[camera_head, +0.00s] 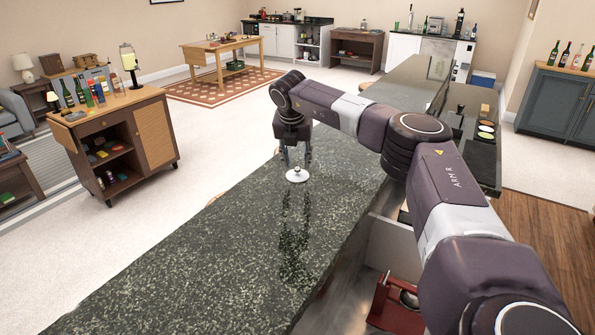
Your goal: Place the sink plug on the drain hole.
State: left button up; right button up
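The sink plug (297,177), a small pale disc with a knob on top, lies flat on the dark speckled counter (200,255). My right gripper (295,160) points down directly above and slightly behind the plug in the head view. Its two fingers are apart with a gap between them, and they do not appear to be closed on the knob. Whether a finger touches the plug is too small to tell. My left gripper is out of view. I cannot make out a drain hole; my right arm covers part of the area on the right.
The counter around the plug is bare. A red object (398,308) lies below the counter's right edge, partly behind my arm. Farther right, small dishes (486,130) sit on another dark counter. A wooden cart (115,140) with bottles stands at the left.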

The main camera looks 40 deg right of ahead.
aim_at(297, 168)
jog(key=p+x, duration=0.1)
jog(key=x, duration=0.2)
jog(key=shift+w+d+f, duration=0.1)
jog(key=shift+w+f, duration=0.1)
jog(key=shift+w, duration=0.05)
jog(key=shift+f, duration=0.15)
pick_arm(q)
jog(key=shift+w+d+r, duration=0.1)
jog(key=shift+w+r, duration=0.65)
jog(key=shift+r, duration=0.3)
pick_arm(e)
grip_shut()
